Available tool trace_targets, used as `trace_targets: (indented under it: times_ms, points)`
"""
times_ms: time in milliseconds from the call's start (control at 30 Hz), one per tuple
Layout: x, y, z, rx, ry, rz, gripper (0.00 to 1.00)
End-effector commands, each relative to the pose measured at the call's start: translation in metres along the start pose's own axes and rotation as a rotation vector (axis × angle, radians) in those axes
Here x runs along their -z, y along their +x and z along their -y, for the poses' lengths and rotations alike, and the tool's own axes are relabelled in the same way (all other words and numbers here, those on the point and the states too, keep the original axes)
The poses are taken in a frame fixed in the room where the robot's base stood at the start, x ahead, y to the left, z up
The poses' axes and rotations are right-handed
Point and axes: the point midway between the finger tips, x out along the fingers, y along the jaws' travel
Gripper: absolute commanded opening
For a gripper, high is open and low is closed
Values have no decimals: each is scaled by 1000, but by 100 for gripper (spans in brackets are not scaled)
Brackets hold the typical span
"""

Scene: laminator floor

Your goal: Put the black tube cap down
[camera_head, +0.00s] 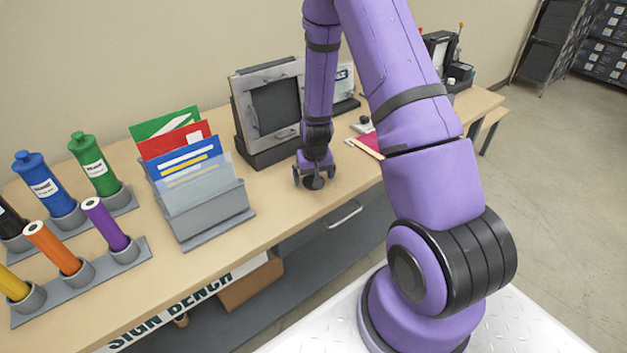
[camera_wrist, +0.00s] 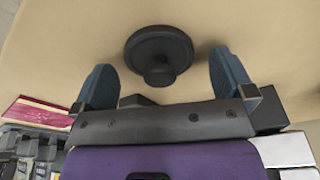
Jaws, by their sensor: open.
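The black tube cap (camera_wrist: 160,50) is a dark round disc with a knob. In the wrist view it lies on the wooden bench top between the two fingers of my gripper (camera_wrist: 156,87), with a gap on each side. The fingers are spread and do not touch it. In the head view my gripper (camera_head: 314,179) is low over the bench in front of the grey machine, and the cap (camera_head: 314,183) shows as a dark spot under it.
A grey sorter (camera_head: 215,212) with coloured folders stands left of my gripper. Tube holders (camera_head: 95,287) with coloured tubes are farther left. A grey framed machine (camera_head: 242,130) stands behind. A pink item (camera_head: 370,143) lies to the right. Bare bench lies between sorter and gripper.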

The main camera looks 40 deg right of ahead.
Motion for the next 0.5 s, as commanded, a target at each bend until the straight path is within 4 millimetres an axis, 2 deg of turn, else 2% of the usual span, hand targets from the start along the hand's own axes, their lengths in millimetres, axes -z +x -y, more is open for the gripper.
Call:
trace_targets:
  times_ms: [267,300,500]
  points:
    - [0,4,0,0,0,0,100]
    - [0,4,0,0,0,0,98]
    - [0,4,0,0,0,0,52]
